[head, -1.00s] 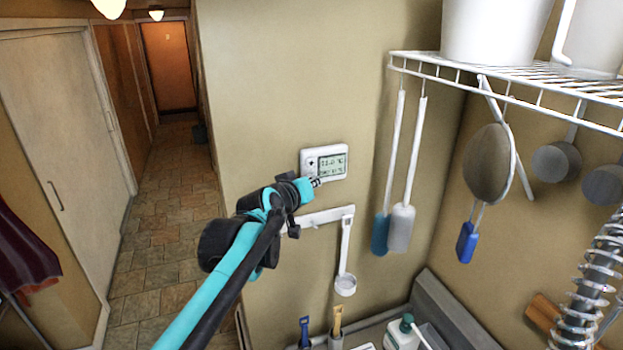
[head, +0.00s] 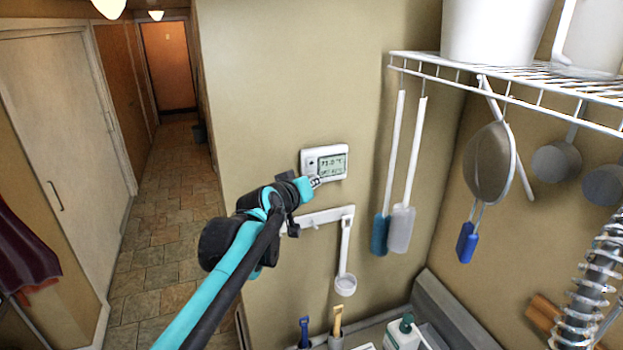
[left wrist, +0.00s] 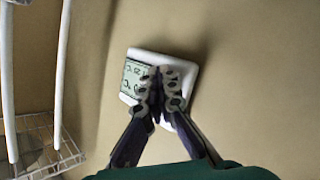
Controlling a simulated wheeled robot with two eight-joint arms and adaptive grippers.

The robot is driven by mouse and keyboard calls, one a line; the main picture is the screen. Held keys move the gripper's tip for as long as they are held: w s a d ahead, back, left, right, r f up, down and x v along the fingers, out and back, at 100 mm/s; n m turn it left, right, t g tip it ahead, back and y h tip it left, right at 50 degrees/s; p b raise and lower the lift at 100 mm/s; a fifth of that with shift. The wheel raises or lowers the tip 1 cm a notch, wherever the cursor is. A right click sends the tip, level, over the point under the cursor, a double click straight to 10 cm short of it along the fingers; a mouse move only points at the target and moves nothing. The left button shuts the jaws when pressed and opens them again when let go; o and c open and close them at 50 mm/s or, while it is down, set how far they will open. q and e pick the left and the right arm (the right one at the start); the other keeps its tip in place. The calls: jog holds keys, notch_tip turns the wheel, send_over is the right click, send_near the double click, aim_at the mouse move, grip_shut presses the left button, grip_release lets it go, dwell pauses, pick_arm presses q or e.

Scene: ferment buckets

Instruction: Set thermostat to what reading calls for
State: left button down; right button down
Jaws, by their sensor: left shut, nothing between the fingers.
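The thermostat (head: 325,162) is a white box on the beige wall with a grey-green display (head: 332,166). The upper line of digits looks like about 21 °C but is too small to read surely; the lower line is not legible. My left gripper (head: 314,182) is shut and empty, with its tips at the lower left of the thermostat's face. In the left wrist view the shut fingers (left wrist: 158,92) cover part of the thermostat (left wrist: 184,72), beside its display (left wrist: 136,78). Whether the tips touch it cannot be told. My right gripper is not in view.
A white rail with a hanging ladle (head: 345,284) is below the thermostat. Brushes (head: 401,220) and a strainer (head: 490,165) hang to the right under a wire shelf (head: 510,90). The wall above the thermostat is clear.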

pick_arm(q)
jog(key=shift+s+d, duration=0.25)
jog(key=shift+s, duration=0.35)
jog(key=shift+s+d, duration=0.3)
jog(key=shift+s, duration=0.45)
jog(key=shift+s+d, duration=0.35)
jog(key=shift+s, duration=0.45)
jog(key=shift+s+d, duration=0.3)
jog(key=shift+s, duration=0.45)
jog(key=s+m, duration=0.1)
jog(key=m, duration=0.4)
jog(key=s+d+m, duration=0.1)
jog(key=m, duration=0.5)
jog(key=s+m, duration=0.1)
jog(key=m, duration=0.5)
jog(key=shift+s+d+t+h+b, duration=0.25)
jog(key=shift+t+h+b, duration=0.05)
